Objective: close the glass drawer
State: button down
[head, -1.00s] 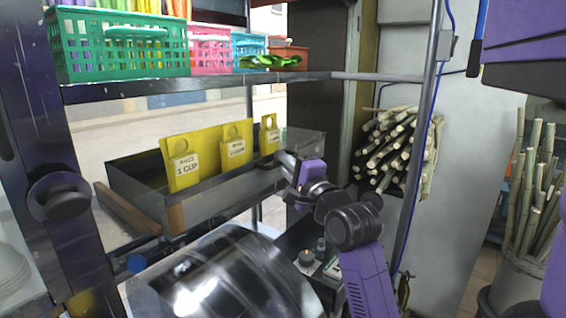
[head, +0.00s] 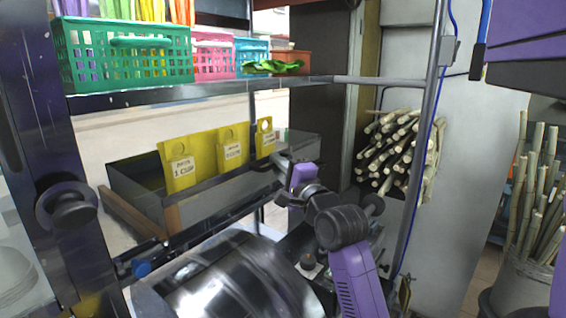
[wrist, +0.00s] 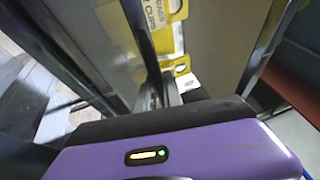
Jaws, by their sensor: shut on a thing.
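The glass drawer (head: 232,188) is a dark, clear-walled box under the upper shelf, left of the middle in the head view. My gripper (head: 277,162) is at the drawer's right part, close to the rightmost yellow card. It is shut on the drawer's edge or handle; which one is not clear. In the wrist view my gripper's fingers (wrist: 165,92) come together at a dark upright edge, with yellow cards (wrist: 168,25) just beyond.
The upper shelf (head: 200,92) with green (head: 125,55), pink and blue baskets hangs above my gripper. A grey metal post (head: 424,150) stands to the right of my arm. A shiny dark curved cover (head: 235,280) lies below the drawer. Cane stalks (head: 395,150) are stacked behind the post.

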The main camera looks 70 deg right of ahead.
jog(key=shift+w, duration=0.4)
jog(key=c, duration=1.5)
grip_release()
jog(key=shift+f, duration=0.1)
jog(key=shift+f, duration=0.1)
jog(key=shift+s+a+f, duration=0.1)
jog(key=r+b+v, duration=0.1)
jog(key=v, duration=0.6)
jog(key=shift+s+f, duration=0.2)
jog(key=shift+s, duration=0.1)
